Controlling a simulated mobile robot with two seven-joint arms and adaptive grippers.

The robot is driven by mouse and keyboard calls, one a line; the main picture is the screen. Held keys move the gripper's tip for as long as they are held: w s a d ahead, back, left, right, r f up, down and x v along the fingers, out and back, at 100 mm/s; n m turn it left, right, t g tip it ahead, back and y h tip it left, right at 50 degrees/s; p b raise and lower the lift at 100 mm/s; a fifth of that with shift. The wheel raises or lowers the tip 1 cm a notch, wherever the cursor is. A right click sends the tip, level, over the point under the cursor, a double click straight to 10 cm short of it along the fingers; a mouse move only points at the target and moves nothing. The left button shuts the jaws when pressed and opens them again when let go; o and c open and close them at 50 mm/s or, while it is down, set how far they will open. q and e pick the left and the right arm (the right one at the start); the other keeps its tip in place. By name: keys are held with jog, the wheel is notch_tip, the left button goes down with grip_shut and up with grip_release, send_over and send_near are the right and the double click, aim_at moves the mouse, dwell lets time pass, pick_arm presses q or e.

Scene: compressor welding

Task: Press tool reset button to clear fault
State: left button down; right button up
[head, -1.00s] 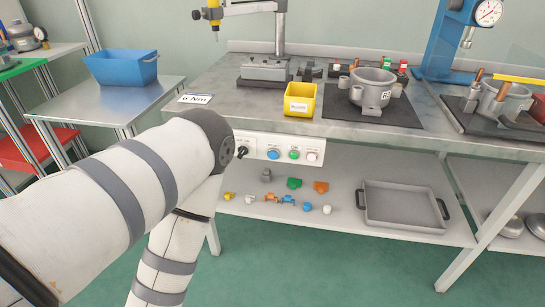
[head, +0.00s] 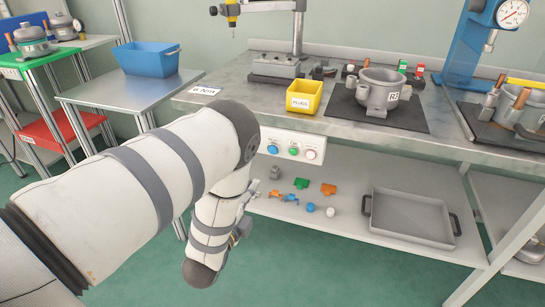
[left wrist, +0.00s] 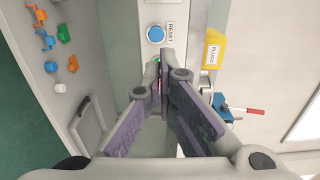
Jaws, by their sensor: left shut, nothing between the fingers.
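The blue reset button (head: 272,149) is on the white panel (head: 283,142) at the table's front edge, left of a green button (head: 293,151) and a pale button (head: 311,155). In the left wrist view the blue button (left wrist: 155,35) sits beside a label reading RESET (left wrist: 171,32). My left gripper (left wrist: 163,72) is shut and empty. Its fingertips appear just below the blue button in that picture, over the neighbouring part of the panel; contact cannot be told. In the head view my left arm mostly hides this gripper. My right gripper is not in view.
A yellow PLUGS bin (head: 304,96) and a grey compressor housing (head: 381,92) stand on the table above the panel. The lower shelf holds small coloured fittings (head: 301,183) and a grey tray (head: 411,217). A blue bin (head: 147,59) is on the side table.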

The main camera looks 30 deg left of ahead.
aim_at(272, 149)
pick_arm(q)
jog(key=shift+w+a, duration=0.1)
jog(key=b+x, duration=0.1)
jog(key=x, duration=1.2)
jog(key=shift+f, duration=0.2)
jog(key=shift+w+a+r, duration=0.1)
jog(key=shift+w, duration=0.25)
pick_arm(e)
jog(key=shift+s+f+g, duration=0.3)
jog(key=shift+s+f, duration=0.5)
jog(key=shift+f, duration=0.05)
